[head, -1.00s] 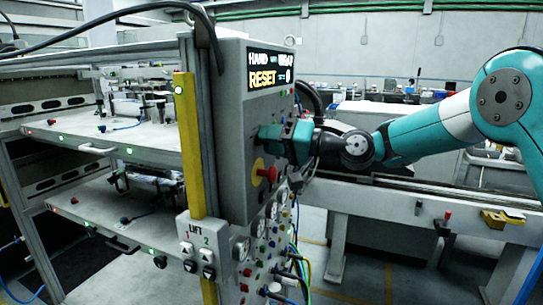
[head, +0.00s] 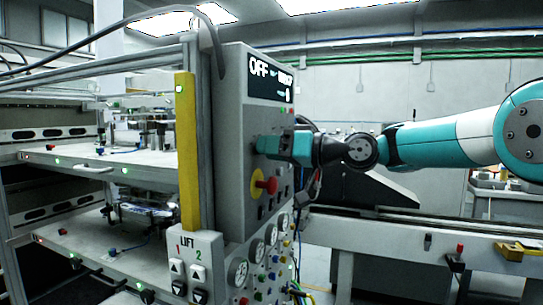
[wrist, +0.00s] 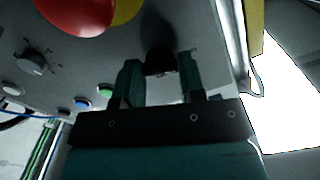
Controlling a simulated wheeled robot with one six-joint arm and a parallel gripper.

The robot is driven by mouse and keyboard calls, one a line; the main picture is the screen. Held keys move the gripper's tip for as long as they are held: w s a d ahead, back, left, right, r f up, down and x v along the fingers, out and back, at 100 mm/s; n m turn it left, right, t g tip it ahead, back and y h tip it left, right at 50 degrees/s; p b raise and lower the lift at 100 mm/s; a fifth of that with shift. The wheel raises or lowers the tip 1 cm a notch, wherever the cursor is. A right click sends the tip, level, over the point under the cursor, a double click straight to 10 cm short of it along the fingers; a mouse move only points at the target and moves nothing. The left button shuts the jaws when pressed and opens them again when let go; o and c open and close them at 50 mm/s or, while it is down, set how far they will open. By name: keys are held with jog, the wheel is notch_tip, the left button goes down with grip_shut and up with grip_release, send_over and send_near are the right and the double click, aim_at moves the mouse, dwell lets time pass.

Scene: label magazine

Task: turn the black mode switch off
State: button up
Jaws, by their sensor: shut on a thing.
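The black mode switch (wrist: 160,58) shows in the wrist view as a dark knob on the grey panel, between the tips of my gripper's two teal fingers. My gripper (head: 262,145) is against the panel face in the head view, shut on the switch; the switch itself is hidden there. The display (head: 272,80) above reads OFF in large white letters, with smaller text beside and below it.
A red emergency button (head: 271,186) on a yellow disc sits just below my gripper; its red cap (wrist: 75,12) also shows in the wrist view. Gauges, small buttons and hoses fill the lower panel. A yellow post (head: 186,150) and LIFT buttons (head: 190,268) stand left.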

dwell(0.3)
jog(key=o, duration=0.9)
jog(key=shift+d, duration=0.1)
jog(key=b+v, duration=0.4)
jog(key=v, duration=1.3)
jog(key=shift+s+d, duration=0.1)
jog(key=shift+d, duration=0.1)
